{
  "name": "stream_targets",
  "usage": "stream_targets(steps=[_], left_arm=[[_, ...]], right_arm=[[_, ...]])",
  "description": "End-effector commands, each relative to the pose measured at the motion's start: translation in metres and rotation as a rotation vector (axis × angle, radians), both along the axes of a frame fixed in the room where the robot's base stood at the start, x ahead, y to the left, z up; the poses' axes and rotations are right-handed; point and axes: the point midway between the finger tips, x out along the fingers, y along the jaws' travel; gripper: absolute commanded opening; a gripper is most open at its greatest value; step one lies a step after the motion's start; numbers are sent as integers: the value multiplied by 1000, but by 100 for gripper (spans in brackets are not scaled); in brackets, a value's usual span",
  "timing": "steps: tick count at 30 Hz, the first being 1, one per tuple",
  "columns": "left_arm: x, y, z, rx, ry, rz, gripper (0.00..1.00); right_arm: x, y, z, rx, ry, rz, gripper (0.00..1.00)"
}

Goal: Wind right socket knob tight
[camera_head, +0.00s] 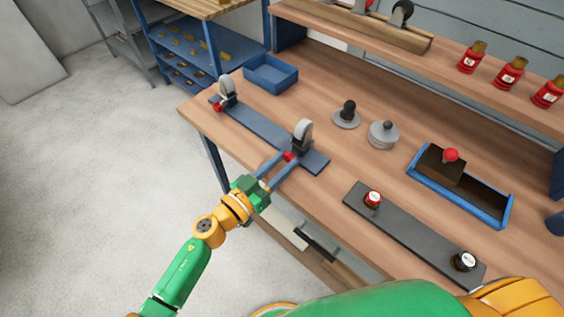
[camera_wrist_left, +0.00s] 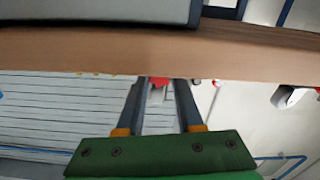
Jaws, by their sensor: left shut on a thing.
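A dark blue-grey plate (camera_head: 258,126) lies along the bench's front left edge. It carries a left grey socket (camera_head: 227,88) with a red knob (camera_head: 218,107) and a right grey socket (camera_head: 303,134) with its own red knob (camera_head: 290,155). My left gripper (camera_head: 286,160) reaches in from the front and is shut on the right socket's red knob. In the left wrist view this knob (camera_wrist_left: 159,82) shows between the fingertips, with the fingers partly around it. How tight the knob sits cannot be seen. My right gripper is out of view.
A grey plate (camera_head: 415,235) with a red-topped and a black piece lies to the right. A blue tray (camera_head: 271,74), a black-knobbed disc (camera_head: 347,115), a grey lidded pot (camera_head: 383,134) and a blue box (camera_head: 487,201) stand on the bench. Red bottles (camera_head: 510,73) stand on the shelf.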

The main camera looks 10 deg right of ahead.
Motion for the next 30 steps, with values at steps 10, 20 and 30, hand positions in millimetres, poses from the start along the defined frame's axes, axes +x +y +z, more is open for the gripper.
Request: stream_targets(steps=[10, 20, 30], left_arm=[[0, 0, 0, 117, -148, 0, 0], [0, 1, 0, 265, -336, 1, 0], [0, 0, -1, 355, -451, 1, 0]], right_arm=[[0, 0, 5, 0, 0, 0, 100], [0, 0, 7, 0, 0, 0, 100], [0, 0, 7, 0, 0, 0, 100]])
